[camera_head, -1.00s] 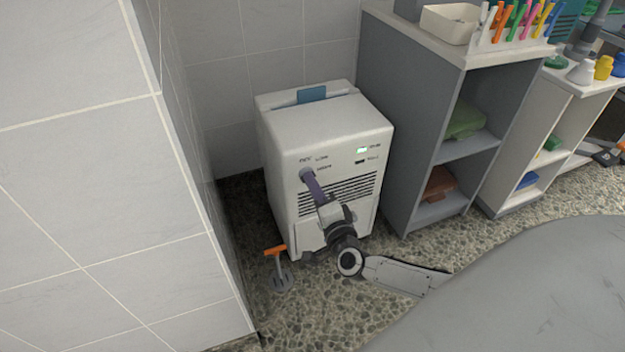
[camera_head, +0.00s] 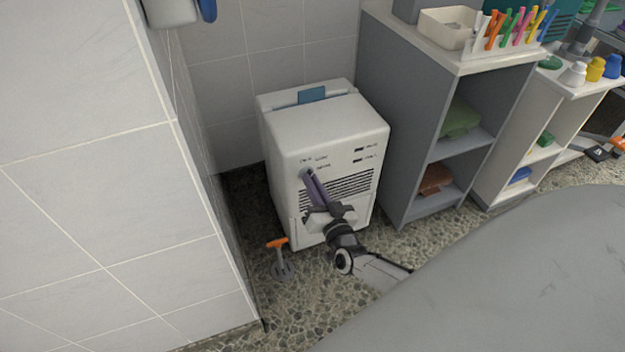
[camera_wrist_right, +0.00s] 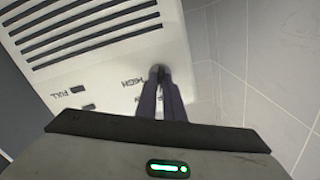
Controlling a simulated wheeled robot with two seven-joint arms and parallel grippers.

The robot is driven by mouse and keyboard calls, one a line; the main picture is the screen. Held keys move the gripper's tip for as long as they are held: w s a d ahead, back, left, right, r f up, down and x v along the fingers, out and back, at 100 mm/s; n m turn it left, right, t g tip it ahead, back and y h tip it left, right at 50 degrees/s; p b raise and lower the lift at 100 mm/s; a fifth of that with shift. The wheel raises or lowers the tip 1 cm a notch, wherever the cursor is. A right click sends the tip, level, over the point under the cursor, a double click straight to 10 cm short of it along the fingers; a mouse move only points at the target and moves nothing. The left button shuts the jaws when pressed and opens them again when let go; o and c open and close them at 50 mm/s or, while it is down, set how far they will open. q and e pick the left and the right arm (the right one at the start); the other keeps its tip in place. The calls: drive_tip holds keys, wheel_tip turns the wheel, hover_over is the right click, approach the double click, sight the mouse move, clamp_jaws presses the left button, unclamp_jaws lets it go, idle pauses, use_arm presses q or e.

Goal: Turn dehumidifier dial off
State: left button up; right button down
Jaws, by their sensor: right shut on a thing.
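The white dehumidifier (camera_head: 330,129) stands on the pebbled floor in the corner, between the tiled wall and a grey shelf unit. Its dial (camera_head: 306,173) is at the upper left of the front face, mostly hidden by my fingertips. My right gripper (camera_head: 308,177) reaches up from below and is shut on the dial. In the right wrist view, the two purple-grey fingers (camera_wrist_right: 159,78) meet at the dark dial, beside the printed word HIGH. The two small indicator windows (camera_head: 361,154) at the upper right of the front look dark. My left gripper is out of view.
The tiled wall (camera_head: 110,220) is close on the left.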

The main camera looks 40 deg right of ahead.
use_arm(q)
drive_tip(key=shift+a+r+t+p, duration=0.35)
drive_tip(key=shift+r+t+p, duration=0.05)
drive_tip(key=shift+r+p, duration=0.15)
use_arm(e)
drive_tip(key=n, duration=0.4)
drive_tip(key=shift+n, duration=0.3)
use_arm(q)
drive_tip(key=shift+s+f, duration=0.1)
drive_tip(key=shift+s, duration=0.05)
use_arm(e)
drive_tip(key=c, duration=1.9)
unclamp_jaws()
drive_tip(key=shift+o, duration=0.2)
drive_tip(key=shift+s, duration=0.1)
